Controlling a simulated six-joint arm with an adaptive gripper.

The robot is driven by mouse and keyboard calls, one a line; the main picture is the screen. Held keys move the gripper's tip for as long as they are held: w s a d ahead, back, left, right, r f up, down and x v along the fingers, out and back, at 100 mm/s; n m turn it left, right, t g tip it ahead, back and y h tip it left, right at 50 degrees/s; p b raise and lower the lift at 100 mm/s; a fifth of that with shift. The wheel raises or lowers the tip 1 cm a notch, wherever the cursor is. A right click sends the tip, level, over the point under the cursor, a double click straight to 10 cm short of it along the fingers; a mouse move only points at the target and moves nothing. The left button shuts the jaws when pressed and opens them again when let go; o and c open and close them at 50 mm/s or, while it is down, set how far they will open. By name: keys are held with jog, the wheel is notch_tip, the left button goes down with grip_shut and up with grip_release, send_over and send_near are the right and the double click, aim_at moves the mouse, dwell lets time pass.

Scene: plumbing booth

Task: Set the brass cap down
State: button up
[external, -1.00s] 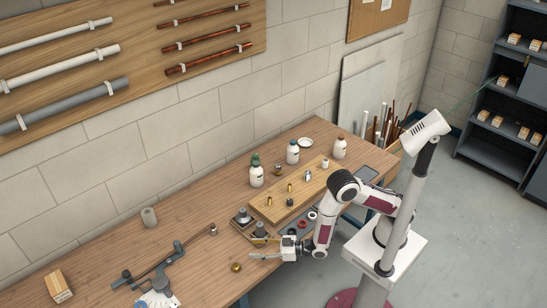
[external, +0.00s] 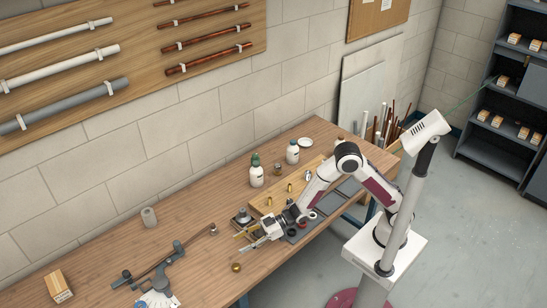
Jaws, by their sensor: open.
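The brass cap (external: 236,267) is a small round golden piece. It sits on the wooden bench near its front edge, apart from other parts. My gripper (external: 243,240) is open, with its fingers pointing left. It shows above the cap in the picture and does not touch it. Nothing can be seen between the fingers. How high the gripper is over the bench is hard to tell.
A wooden board (external: 265,205) with small fittings (external: 290,188) lies behind my gripper. A grey-topped pot (external: 242,215) stands at its left end. White bottles (external: 257,177) stand behind it. A pipe bender (external: 180,260) lies at left. Bare bench lies between bender and cap.

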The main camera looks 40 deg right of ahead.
aim_at(238, 262)
jog(key=s+f+n+g, duration=0.1)
jog(key=d+f+n+g+h, duration=0.1)
jog(key=f, duration=0.1)
jog(key=s+f+g+h, duration=0.1)
jog(key=shift+s+d+f+n, duration=0.15)
jog(key=shift+s+f+n, duration=0.05)
jog(key=shift+s+n, duration=0.2)
jog(key=shift+d+f+h, duration=0.3)
jog(key=shift+f+h, duration=0.15)
jog(key=shift+h, duration=0.05)
jog(key=shift+w+a, duration=0.1)
jog(key=shift+x, duration=1.25)
jog(key=shift+x, duration=2.55)
jog(key=shift+a, duration=0.1)
